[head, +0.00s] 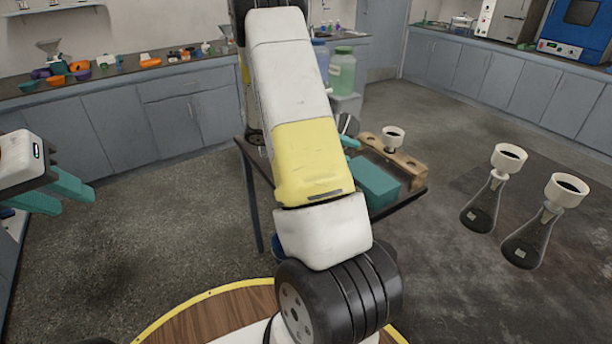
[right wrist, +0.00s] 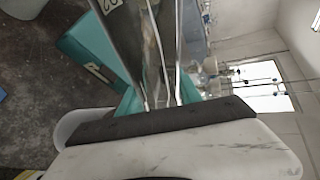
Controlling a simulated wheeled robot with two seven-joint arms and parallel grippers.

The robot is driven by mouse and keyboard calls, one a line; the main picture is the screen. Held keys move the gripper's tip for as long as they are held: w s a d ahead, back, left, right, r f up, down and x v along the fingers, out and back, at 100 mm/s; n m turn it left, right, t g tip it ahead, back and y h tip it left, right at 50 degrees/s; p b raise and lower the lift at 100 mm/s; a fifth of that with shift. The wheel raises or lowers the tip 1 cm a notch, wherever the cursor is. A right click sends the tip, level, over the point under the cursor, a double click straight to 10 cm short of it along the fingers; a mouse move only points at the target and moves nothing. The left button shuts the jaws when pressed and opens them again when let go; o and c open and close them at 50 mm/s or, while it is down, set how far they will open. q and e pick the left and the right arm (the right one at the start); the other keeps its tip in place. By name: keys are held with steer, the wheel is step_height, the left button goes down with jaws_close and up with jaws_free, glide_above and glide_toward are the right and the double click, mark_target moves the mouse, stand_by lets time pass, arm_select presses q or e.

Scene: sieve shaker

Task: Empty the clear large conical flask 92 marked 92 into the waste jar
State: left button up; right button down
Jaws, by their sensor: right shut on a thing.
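In the head view my right arm covers most of that gripper and the flask; a teal fingertip (head: 351,142) shows beside the arm. A large clear jar with pale green contents (head: 342,75) stands behind the arm, with a bluish jar (head: 320,55) beside it; I cannot read which is the waste jar. My left gripper (head: 76,202) is open and empty at the left.
A small table (head: 412,200) holds a teal block (head: 374,186) and a wooden rack (head: 405,163) with a white funnel (head: 393,137). Two flasks with white funnels (head: 482,208) (head: 527,238) stand at the right. Counters line the walls. The floor at left is clear.

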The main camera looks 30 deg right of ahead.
steer(key=shift+s+a+f+m+h+p, duration=0.15)
steer(key=shift+f+m+h+p, duration=0.45)
steer(key=shift+f, duration=0.6)
stand_by(1.7)
